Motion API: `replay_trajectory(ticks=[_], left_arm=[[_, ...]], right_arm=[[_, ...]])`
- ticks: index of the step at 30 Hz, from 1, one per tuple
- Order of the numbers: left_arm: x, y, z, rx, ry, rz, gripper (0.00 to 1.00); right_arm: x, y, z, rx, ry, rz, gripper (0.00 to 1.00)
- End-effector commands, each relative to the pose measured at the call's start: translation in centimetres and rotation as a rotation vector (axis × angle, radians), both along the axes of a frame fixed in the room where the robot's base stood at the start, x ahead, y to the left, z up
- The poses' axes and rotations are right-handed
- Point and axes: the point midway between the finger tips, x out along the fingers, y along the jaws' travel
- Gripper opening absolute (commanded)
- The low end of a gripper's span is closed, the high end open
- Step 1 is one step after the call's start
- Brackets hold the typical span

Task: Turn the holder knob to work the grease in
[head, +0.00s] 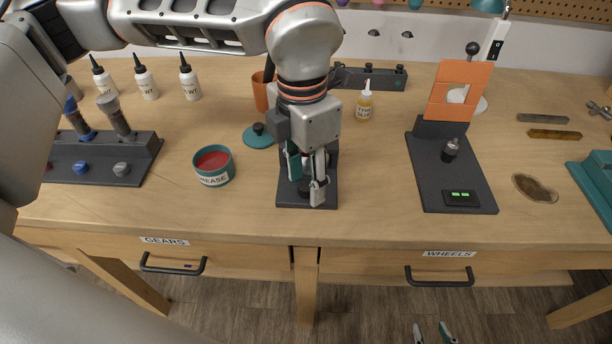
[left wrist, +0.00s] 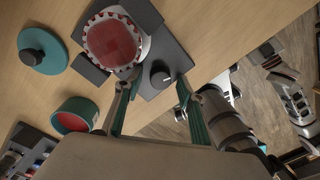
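The gear holder (head: 290,200) is a dark base near the table's front edge, mostly hidden behind my left gripper (head: 306,180) in the head view. In the left wrist view, a toothed gear (left wrist: 118,42) with red grease over its face sits on the holder. A black knob (left wrist: 162,75) with a white mark stands on the holder beside the gear. My left gripper (left wrist: 158,84) is open, pointing down, with its fingertips apart on either side of the knob; contact cannot be told. My right gripper (head: 433,332) is open and empty, low in front of the table.
An open grease tin (head: 214,166) stands left of the holder, with its teal lid (head: 258,136) behind. A dark stand with an orange panel (head: 459,90) is to the right. White bottles (head: 146,80) and a tool block (head: 95,160) are at left. The table between holder and stand is clear.

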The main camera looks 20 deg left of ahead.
Motion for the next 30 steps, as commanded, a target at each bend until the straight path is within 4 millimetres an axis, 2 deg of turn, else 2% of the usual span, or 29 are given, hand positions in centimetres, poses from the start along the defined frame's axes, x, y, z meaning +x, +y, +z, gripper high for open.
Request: replay_trajectory(ticks=[5,18,24,30], left_arm=[[0.2,0.0,1.7,-0.001,-0.005,0.000,0.40],[0.4,0.3,10.0,-0.002,-0.004,0.000,0.40],[0.4,0.4,11.7,0.000,-0.001,-0.001,0.40],[0.4,0.4,12.0,0.000,0.000,-0.001,0.40]], right_arm=[[-0.1,0.1,0.0,0.001,0.002,0.000,0.34],[-0.1,0.1,0.0,0.002,0.002,0.000,0.34],[-0.1,0.1,0.0,0.002,0.002,0.000,0.34],[-0.1,0.1,0.0,0.002,0.002,0.000,0.34]])
